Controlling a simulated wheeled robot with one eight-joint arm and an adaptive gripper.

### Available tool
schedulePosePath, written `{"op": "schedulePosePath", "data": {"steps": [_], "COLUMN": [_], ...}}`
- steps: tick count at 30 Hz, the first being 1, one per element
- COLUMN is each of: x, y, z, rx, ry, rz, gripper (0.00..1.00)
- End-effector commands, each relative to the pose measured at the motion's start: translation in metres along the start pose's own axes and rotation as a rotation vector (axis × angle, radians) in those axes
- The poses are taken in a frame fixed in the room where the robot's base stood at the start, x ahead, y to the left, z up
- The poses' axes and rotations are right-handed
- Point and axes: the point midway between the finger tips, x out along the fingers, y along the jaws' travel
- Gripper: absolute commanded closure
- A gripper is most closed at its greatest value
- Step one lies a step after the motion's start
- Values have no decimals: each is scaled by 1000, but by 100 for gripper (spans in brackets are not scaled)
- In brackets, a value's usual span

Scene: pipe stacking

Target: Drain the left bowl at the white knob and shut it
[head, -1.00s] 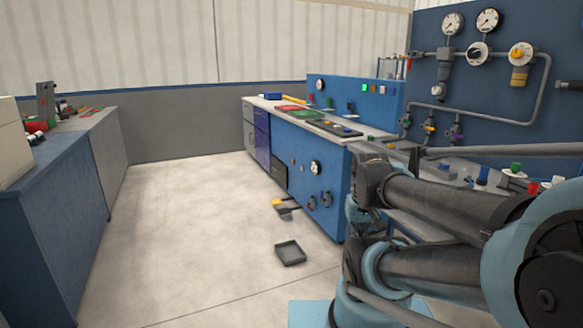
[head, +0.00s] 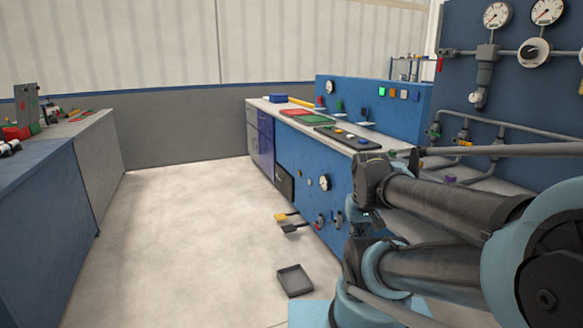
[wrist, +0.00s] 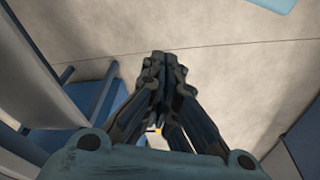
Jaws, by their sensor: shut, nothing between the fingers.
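The left bowl (head: 484,74) is a grey cylinder under a fitting on the blue wall panel, at the upper right of the head view. The white knob (head: 475,97) is at its lower end. I cannot tell how the knob is turned or whether liquid is in the bowl. My gripper (wrist: 158,58) is shut and empty in the wrist view, over bare floor. It is well apart from the panel, and I cannot make it out in the head view, where my arm is folded at the right.
A blue workbench (head: 333,200) stands between the open floor and the panel. A dark tray (head: 294,281) lies on the floor before it, and pedals (head: 287,222) stick out at its foot. Another bench (head: 45,215) lines the left.

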Motion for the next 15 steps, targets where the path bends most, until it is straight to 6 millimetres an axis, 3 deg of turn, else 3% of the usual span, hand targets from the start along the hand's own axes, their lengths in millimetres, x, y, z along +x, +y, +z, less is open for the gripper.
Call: {"op": "schedulePosePath", "data": {"steps": [12, 15], "x": [-7, -14], "y": [2, 13], "z": [5, -6], "rx": [4, 21], "ry": [14, 31], "rz": [7, 45], "gripper": [100, 100]}}
